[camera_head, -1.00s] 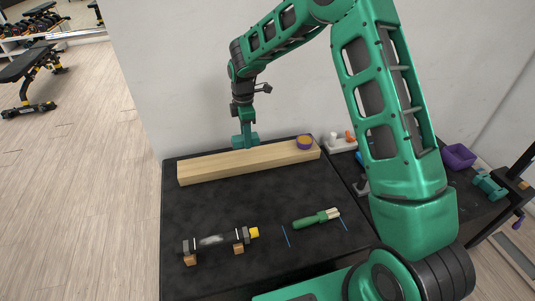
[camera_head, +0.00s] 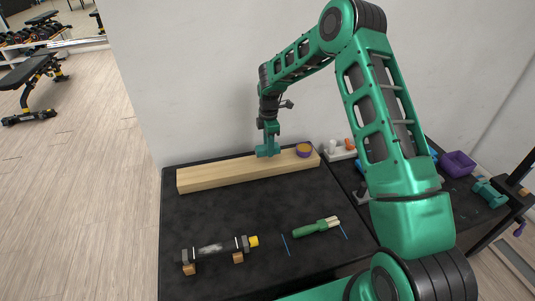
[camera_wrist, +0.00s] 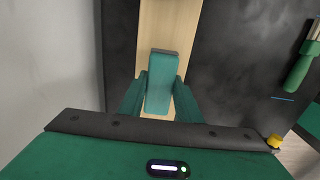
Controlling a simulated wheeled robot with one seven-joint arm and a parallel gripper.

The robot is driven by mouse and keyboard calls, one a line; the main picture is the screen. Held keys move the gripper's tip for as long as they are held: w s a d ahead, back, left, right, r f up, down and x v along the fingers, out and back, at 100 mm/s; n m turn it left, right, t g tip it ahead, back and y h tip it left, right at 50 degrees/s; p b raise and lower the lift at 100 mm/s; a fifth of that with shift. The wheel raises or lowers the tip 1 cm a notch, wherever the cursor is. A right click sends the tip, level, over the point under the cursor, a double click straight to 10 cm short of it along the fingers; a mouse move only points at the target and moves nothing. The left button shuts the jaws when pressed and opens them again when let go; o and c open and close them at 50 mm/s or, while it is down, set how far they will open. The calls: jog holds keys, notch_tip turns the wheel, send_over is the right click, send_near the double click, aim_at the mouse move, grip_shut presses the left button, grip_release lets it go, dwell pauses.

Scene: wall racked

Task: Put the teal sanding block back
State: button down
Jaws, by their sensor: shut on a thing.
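The teal sanding block (camera_wrist: 160,82) is between the two fingers of my gripper (camera_wrist: 155,100) in the wrist view, with its long side running away from the camera. My gripper (camera_head: 268,150) is shut on it. In the head view the block (camera_head: 267,154) hangs at the arm's end, at the long pale wooden plank (camera_head: 220,175) near the wall. In the wrist view the plank (camera_wrist: 170,25) lies behind and under the block. I cannot tell whether the block touches the plank.
A green-handled brush (camera_head: 317,227) lies between two blue lines. A bar on wooden cradles (camera_head: 215,249) stands at front left. The dark tabletop's middle is clear.

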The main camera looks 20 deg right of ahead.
jog(key=shift+f, duration=1.5)
jog(key=shift+f, duration=0.45)
jog(key=c, duration=1.3)
grip_release()
jog(key=shift+r, duration=0.1)
